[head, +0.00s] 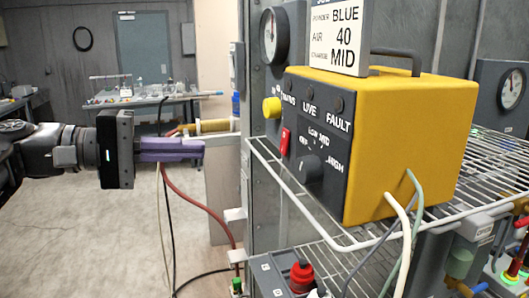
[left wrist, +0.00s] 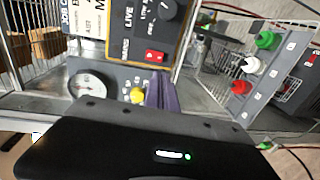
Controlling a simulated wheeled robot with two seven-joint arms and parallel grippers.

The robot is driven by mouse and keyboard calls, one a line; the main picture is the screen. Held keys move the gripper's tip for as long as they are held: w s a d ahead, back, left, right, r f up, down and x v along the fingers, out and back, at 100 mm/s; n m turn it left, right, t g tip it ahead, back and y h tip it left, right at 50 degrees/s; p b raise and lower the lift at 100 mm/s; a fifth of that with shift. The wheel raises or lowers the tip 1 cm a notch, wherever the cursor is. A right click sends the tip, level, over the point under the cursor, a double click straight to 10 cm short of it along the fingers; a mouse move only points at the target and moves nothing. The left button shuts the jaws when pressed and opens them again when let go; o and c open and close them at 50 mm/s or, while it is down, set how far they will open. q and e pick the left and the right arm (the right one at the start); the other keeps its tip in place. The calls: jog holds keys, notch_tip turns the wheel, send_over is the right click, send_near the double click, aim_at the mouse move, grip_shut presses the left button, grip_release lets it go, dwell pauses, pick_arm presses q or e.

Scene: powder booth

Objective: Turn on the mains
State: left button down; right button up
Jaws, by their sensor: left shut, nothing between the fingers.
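The yellow control box (head: 410,135) stands on a wire shelf with its dark front panel facing left. A red rocker switch (head: 286,141) sits at the panel's left edge, below the word MAINS; it also shows in the left wrist view (left wrist: 156,56). The lamps above MAINS, LIVE and FAULT look dark. A black selector knob (head: 310,168) is right of the switch, marked LOW, MID, HIGH. My left gripper (head: 200,149) is shut and empty, its purple fingers apart from the switch, to its left. In the left wrist view the fingers (left wrist: 161,88) point towards the panel, near the switch.
A yellow knob (head: 272,107) and a gauge (head: 273,36) are just left of the box. The wire shelf's front rim (head: 300,208) runs below the panel. A sign (head: 338,35) stands on the box. A red hose (head: 200,203) hangs below my left gripper.

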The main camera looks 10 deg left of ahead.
pick_arm(q)
send_near(282, 151)
jog(key=p+x, duration=0.1)
jog(key=x, duration=0.6)
jog(key=shift+a, duration=0.1)
dwell(0.3)
jog(key=shift+w+f+b, duration=0.1)
jog(key=shift+f+b, duration=0.3)
jog(key=shift+b, duration=0.8)
jog(key=shift+r+h, duration=0.3)
jog(key=shift+r, duration=0.1)
jog(key=shift+f, duration=0.1)
